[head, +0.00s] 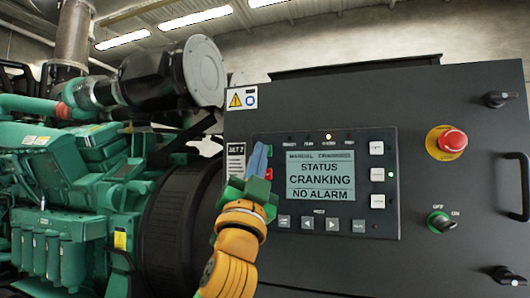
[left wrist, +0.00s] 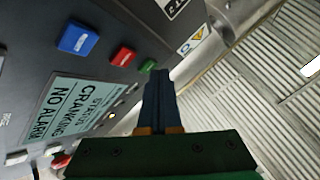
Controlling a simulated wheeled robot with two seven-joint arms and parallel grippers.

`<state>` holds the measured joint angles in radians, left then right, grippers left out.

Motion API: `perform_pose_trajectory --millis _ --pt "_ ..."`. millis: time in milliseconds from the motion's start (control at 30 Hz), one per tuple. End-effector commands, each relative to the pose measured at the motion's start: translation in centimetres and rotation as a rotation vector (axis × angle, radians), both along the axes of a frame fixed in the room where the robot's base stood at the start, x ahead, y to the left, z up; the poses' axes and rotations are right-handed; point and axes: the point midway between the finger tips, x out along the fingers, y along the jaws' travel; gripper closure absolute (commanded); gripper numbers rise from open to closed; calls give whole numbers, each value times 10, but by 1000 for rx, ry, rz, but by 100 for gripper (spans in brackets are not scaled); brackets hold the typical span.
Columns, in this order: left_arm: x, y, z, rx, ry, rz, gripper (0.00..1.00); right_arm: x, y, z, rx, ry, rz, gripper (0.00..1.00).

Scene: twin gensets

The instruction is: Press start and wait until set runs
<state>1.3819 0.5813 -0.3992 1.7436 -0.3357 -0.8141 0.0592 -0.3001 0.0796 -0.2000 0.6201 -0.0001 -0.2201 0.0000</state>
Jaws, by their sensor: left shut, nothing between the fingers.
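The control panel (head: 325,185) of the genset has a screen (head: 320,175) reading "STATUS CRANKING" and "NO ALARM"; the same screen shows tilted in the left wrist view (left wrist: 75,105). My left gripper (head: 259,158), with blue fingers, is shut and empty in front of the panel's left edge. A red button (head: 269,174) shows just right of the fingers. In the left wrist view, a blue button (left wrist: 77,39) and the red button (left wrist: 122,56) lie left of the shut fingertips (left wrist: 157,76). I cannot tell whether the fingertips touch anything. My right gripper is not in view.
A red emergency stop (head: 451,141) on a yellow plate and a green OFF/ON switch (head: 441,222) sit on the cabinet's right. The green engine (head: 75,190) fills the left side. A handle (head: 517,187) protrudes at far right.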

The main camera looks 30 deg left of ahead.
Motion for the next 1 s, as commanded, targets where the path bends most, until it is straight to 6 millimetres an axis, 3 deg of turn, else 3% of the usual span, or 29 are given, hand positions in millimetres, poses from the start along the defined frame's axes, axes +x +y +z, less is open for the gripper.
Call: perform_pose_trajectory --millis 133,433,800,1000 --pt "-11 -3 -2 1 -2 0 100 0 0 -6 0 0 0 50" --pt "-15 -3 -1 1 -1 -2 100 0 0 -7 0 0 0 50" --pt "-63 -15 -2 1 -4 -3 100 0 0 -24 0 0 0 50" --pt "-71 -17 -1 0 0 0 100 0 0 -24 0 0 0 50"
